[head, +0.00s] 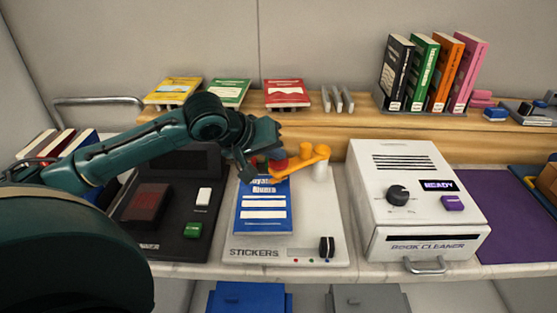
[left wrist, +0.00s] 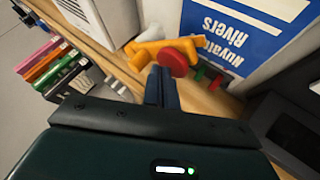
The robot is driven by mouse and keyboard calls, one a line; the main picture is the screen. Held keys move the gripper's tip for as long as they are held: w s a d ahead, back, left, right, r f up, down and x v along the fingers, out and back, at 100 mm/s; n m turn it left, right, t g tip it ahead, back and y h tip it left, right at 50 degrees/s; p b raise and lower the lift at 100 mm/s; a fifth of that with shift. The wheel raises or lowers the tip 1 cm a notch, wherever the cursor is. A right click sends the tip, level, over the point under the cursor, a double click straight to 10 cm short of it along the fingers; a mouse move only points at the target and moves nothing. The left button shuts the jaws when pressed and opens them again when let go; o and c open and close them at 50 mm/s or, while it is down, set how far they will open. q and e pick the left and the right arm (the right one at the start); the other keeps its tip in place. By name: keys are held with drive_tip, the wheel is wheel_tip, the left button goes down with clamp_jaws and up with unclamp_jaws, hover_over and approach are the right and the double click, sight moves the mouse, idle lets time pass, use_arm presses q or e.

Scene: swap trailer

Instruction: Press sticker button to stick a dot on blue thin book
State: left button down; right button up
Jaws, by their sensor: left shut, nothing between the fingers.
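The blue thin book (head: 263,222) lies flat on the white sticker machine (head: 315,225), its front cover up; it also shows in the left wrist view (left wrist: 240,38). An orange arm (head: 308,158) stands on a white post at the machine's back right and reaches over the book's top edge. A red round button (head: 278,164) sits at its left end, also in the left wrist view (left wrist: 172,63). My left gripper (head: 249,174) is shut and empty, right beside the red button. In the left wrist view its fingertips (left wrist: 162,76) overlap the button's edge; I cannot tell whether they touch.
A black machine (head: 163,215) stands left of the sticker machine, and a white book cleaner (head: 425,200) stands to the right. Behind is a wooden shelf (head: 360,122) with flat books and upright books (head: 430,72). A blue bin (head: 248,299) and a grey bin (head: 368,299) are below the counter.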

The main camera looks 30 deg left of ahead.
use_arm(q)
drive_tip(key=shift+f, duration=0.45)
idle(0.5)
drive_tip(key=shift+r+p, duration=1.15)
drive_tip(key=shift+p, duration=0.2)
